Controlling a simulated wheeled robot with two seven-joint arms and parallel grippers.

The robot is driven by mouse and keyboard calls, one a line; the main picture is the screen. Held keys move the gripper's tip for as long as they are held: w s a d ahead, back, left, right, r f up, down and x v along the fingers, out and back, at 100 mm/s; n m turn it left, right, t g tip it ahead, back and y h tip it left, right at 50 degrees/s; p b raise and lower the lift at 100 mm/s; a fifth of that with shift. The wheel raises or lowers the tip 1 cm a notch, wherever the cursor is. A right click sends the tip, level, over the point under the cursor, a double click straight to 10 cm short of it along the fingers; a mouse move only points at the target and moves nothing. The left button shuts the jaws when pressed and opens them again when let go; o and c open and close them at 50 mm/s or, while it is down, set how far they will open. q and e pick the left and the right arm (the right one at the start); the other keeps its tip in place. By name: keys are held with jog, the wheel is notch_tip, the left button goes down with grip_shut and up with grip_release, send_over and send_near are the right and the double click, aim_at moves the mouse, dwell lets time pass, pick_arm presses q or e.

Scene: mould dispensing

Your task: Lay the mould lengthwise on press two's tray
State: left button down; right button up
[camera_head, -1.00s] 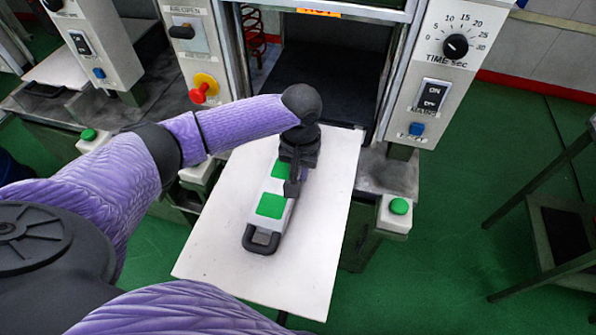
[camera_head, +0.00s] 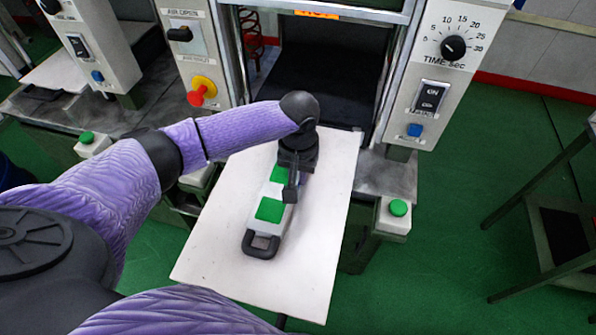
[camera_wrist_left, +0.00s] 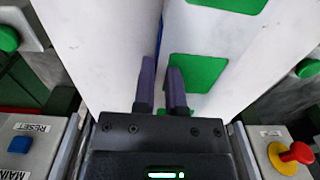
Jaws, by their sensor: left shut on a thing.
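The mould (camera_head: 270,210) is a long white bar with green patches and a dark loop handle at its near end. It lies along the length of the white tray (camera_head: 325,225), which sticks out of the press, with the handle towards me. My left gripper (camera_head: 290,190) is over the mould's far part and hides that end. Whether the mould's underside touches the tray everywhere is hard to tell. My right gripper is not in view.
The press opening (camera_head: 330,75) is behind the tray, between a panel with a red knob (camera_head: 203,90) and a timer panel (camera_head: 440,65). Green buttons (camera_head: 398,207) flank the tray. A dark stand (camera_head: 560,235) is at the right. The tray's near right part is bare.

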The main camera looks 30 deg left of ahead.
pick_arm(q)
jog(key=c, duration=0.6)
grip_release()
